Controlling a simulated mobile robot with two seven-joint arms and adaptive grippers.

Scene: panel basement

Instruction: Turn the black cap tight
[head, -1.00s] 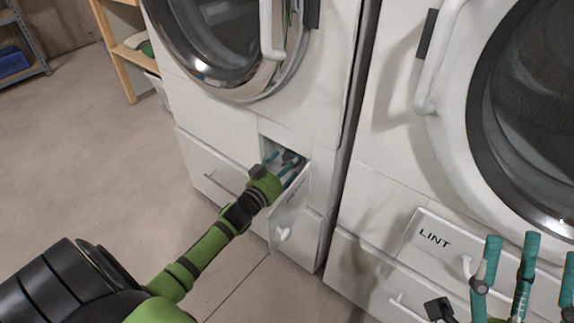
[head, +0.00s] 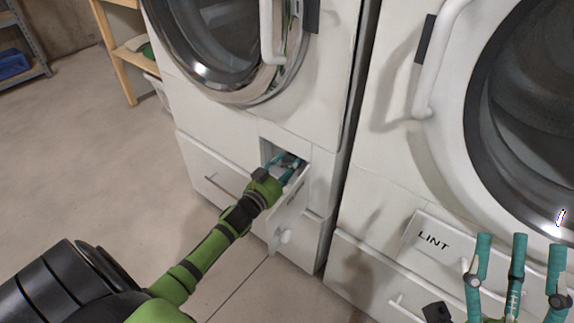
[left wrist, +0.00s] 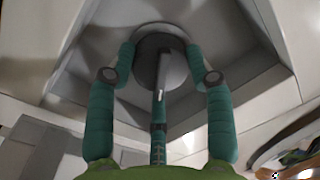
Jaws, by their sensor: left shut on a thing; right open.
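The black cap (left wrist: 160,58) shows in the left wrist view as a dark round disc inside a square recess. A pale line shows on its face. My left gripper (left wrist: 160,65) has its teal fingers around the cap's rim and is shut on it. In the head view my left gripper (head: 289,165) reaches into the small opening low on the left machine, where the cap itself is hard to make out. My right gripper (head: 514,262) is open and empty at the lower right, in front of the right machine.
The small flap door (head: 287,215) of the opening hangs open beside my left gripper. The right machine has a drawer marked LINT (head: 433,241) behind my right gripper. A wooden shelf (head: 118,50) stands at the upper left. The floor at left is clear.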

